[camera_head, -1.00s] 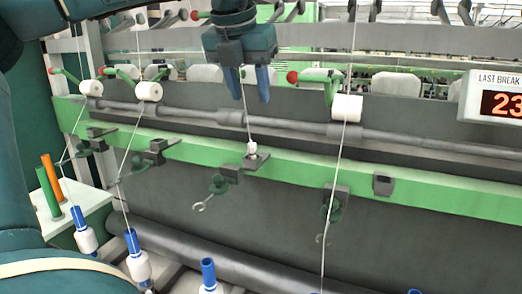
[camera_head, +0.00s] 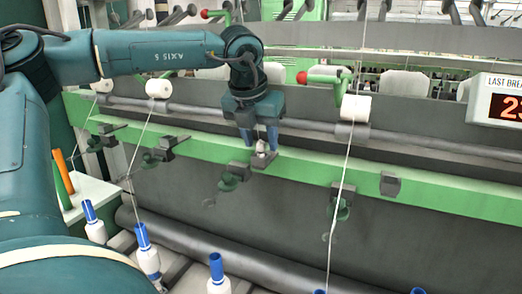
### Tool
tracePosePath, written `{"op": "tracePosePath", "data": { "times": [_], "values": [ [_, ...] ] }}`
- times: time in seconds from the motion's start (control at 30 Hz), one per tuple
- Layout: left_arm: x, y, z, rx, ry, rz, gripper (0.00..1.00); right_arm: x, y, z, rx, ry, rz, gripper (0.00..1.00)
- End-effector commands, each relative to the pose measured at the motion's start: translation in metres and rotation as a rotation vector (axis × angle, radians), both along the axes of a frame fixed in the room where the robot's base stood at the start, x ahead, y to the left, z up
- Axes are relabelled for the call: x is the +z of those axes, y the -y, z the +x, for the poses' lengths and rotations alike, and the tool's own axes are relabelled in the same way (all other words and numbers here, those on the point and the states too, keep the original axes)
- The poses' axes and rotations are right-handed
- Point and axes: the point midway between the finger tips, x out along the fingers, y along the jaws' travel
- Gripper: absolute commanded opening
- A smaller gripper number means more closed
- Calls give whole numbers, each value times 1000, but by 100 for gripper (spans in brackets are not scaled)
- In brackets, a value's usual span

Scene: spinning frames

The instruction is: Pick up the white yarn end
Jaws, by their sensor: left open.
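The white yarn end (camera_head: 261,147) is a small white tuft at a dark grey holder (camera_head: 263,160) on the green rail (camera_head: 300,165). My left gripper (camera_head: 260,139) points down from above, with its two blue fingers apart on either side of the tuft. Its fingertips are at about the height of the tuft's top, and I cannot tell whether they touch it. The yarn above the tuft is hidden by the gripper. My right gripper is out of view.
White rollers (camera_head: 355,108) sit on green arms above the rail, with a yarn strand hanging at right. Blue-topped bobbins (camera_head: 148,261) stand in front. A display (camera_head: 497,104) is at right. Green and orange cones (camera_head: 63,174) stand at left.

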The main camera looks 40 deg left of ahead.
Motion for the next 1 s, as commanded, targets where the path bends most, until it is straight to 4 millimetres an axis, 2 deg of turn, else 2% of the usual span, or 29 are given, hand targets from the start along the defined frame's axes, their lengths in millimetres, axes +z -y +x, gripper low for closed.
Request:
{"op": "tracePosePath", "data": {
  "times": [0.1, 0.53, 0.83, 1.0],
  "values": [
    [0, 0, 0, 0, 0, 0, 41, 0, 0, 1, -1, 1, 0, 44],
    [1, 0, 0, 0, 0, 0, 6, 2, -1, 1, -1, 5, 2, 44],
    [4, 0, 0, 1, 2, 1, 5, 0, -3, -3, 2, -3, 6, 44],
    [30, 0, 0, 2, 6, 2, 5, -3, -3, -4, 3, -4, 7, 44]
  ]
}}
